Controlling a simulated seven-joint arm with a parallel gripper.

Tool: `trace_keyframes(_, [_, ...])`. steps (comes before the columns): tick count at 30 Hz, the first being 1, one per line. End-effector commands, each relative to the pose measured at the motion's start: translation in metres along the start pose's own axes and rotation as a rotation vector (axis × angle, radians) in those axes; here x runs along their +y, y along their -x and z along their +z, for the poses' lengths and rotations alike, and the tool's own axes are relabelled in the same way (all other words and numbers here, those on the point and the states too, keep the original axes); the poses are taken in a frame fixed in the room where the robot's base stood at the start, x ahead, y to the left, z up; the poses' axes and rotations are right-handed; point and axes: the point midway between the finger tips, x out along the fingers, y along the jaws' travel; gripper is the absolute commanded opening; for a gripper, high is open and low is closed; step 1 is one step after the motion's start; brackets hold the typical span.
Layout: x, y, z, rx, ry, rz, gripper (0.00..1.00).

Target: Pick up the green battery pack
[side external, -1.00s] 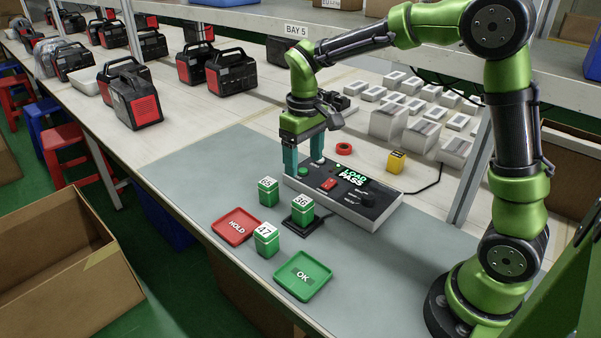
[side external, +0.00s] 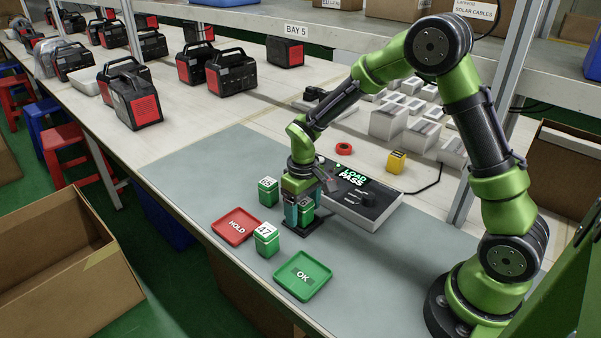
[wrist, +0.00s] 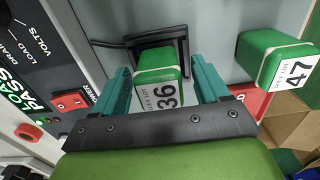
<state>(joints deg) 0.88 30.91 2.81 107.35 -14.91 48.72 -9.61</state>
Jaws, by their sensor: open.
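The green battery pack marked 36 (side external: 307,206) stands upright on a small black cradle (side external: 313,230). In the wrist view, pack 36 (wrist: 158,68) lies between the two teal fingers, with the cradle (wrist: 182,42) behind it. My gripper (side external: 305,215) is lowered over this pack, open, with a finger on either side; small gaps show in the wrist view (wrist: 161,82). Green pack 35 (side external: 268,192) stands behind, to the left. Green pack 47 (side external: 266,240) stands in front; it also shows at the right of the wrist view (wrist: 268,55).
The tester (side external: 372,212) reads LOAD PASS and sits just right of the cradle. A red HOLD tray (side external: 236,238) and a green OK tray (side external: 318,283), both empty, lie in front. A red tape roll (side external: 344,148) and yellow block (side external: 396,161) lie farther back.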

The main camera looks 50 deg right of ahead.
Motion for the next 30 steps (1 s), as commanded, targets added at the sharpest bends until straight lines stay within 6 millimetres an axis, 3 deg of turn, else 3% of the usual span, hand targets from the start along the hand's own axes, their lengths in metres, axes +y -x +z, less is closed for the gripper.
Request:
trace_keyframes(7, [0.0001,-0.0015,-0.0003,0.002,0.000,0.000,0.73])
trace_keyframes(20, [0.0002,-0.0008,-0.0007,0.003,-0.001,0.000,0.07])
trace_keyframes(30, [0.0001,0.0051,-0.0009,0.003,-0.001,0.000,0.07])
